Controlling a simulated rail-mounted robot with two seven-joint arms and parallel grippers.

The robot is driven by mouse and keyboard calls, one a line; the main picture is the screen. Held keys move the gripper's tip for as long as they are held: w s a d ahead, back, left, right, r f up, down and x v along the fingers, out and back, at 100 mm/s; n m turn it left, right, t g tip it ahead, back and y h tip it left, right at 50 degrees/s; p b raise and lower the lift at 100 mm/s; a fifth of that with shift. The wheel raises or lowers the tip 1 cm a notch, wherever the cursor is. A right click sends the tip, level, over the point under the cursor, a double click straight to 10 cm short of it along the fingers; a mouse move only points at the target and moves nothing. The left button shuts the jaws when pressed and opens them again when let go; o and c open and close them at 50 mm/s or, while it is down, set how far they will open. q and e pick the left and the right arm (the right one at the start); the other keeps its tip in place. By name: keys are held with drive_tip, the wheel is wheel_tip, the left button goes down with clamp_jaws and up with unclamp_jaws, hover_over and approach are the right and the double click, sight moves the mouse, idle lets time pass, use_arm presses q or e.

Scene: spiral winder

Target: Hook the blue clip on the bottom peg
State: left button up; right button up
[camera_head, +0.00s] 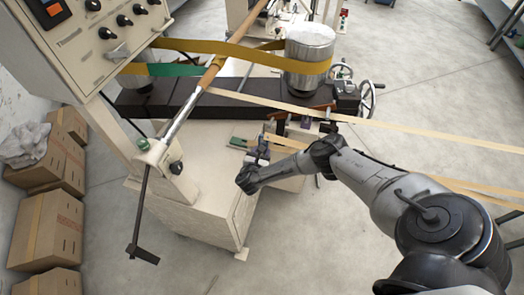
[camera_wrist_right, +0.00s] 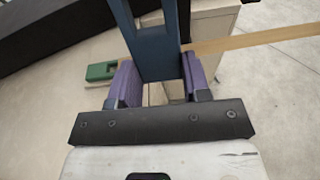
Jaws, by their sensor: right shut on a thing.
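The blue clip (camera_wrist_right: 157,48) stands upright in the right wrist view as a flat dark-blue frame with an opening near its top. My right gripper (camera_wrist_right: 156,88) is shut on the clip's lower part between its purple pads. In the head view my right gripper (camera_head: 258,157) is small, over the cabinet's right part and just below the machine's dark beam. The clip is too small there to make out clearly. I cannot tell which part is the bottom peg. My left gripper is not in view.
A tan strap (camera_wrist_right: 255,40) runs right from behind the clip. A green block (camera_wrist_right: 101,72) lies left of it. The dark beam (camera_head: 185,100), metal drum (camera_head: 308,50) and handwheel (camera_head: 368,98) stand beyond my gripper. Cardboard boxes (camera_head: 45,228) line the left wall. Floor is clear below.

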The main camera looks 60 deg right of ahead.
drive_tip(key=shift+d+f, duration=0.1)
drive_tip(key=shift+d, duration=0.2)
drive_tip(key=shift+b+x, duration=1.25)
drive_tip(key=shift+x, duration=0.1)
drive_tip(key=shift+r+b+x, duration=0.15)
drive_tip(key=shift+b+x, duration=0.9)
drive_tip(key=shift+x, duration=0.2)
drive_tip(key=shift+r+b+x, duration=0.2)
drive_tip(key=shift+b+x, duration=0.8)
drive_tip(key=shift+x, duration=0.25)
drive_tip(key=shift+r+b+x, duration=0.15)
drive_tip(key=shift+b+x, duration=0.9)
drive_tip(key=shift+x, duration=0.25)
drive_tip(key=shift+d+f, duration=0.1)
drive_tip(key=shift+d, duration=0.1)
drive_tip(key=o, duration=1)
